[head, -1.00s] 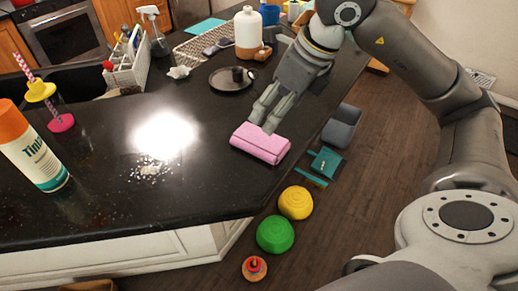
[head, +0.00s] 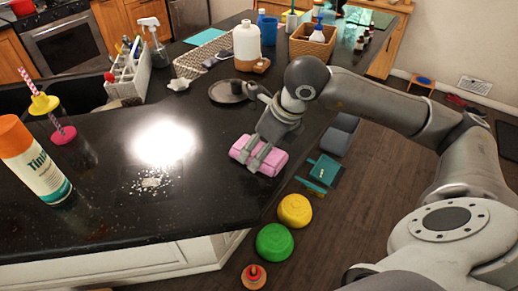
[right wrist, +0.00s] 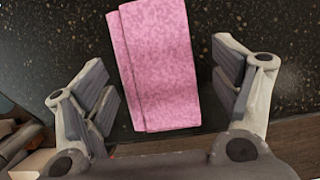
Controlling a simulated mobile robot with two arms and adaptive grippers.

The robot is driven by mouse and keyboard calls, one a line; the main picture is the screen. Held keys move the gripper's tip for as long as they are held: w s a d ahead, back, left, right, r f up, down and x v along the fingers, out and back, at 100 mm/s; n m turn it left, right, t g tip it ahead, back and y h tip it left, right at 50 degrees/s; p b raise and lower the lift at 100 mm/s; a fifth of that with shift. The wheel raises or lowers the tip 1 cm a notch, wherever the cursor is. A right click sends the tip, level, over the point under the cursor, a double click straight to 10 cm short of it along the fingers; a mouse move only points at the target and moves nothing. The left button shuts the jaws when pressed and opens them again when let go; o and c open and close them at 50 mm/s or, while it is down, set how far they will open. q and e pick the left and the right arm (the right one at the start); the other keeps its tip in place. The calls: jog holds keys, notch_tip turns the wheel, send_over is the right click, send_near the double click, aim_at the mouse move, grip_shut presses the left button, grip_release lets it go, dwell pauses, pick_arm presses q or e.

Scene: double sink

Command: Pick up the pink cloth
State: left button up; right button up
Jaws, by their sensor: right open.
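The folded pink cloth (head: 275,163) lies on the black countertop near its right edge. My right gripper (head: 257,160) is over the cloth in the head view, with its fingers pointing down across it. In the right wrist view the cloth (right wrist: 158,65) lies between the two spread fingers of the right gripper (right wrist: 165,98). Gaps of dark counter show between the cloth and each finger, so it is not gripped. I cannot tell the exact height of the fingertips above the counter. My left gripper is not in view.
A dark plate (head: 228,92) with a small dark cup stands behind the cloth. White crumbs (head: 150,182) and a spray can (head: 34,163) are to the left. Green (head: 274,242) and yellow (head: 295,210) bowls are on the floor by the counter's edge.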

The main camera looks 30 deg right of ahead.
jog(key=shift+w+f, duration=0.2)
jog(key=shift+f, duration=0.1)
jog(key=shift+c, duration=0.5)
jog(key=c, duration=1)
jog(key=shift+r, duration=0.15)
jog(key=shift+r, duration=0.55)
jog(key=s+a+r+b, duration=0.3)
jog(key=s+a+r, duration=0.3)
jog(key=s+r, duration=0.5)
jog(key=shift+s+r, duration=0.35)
jog(key=shift+s, duration=0.55)
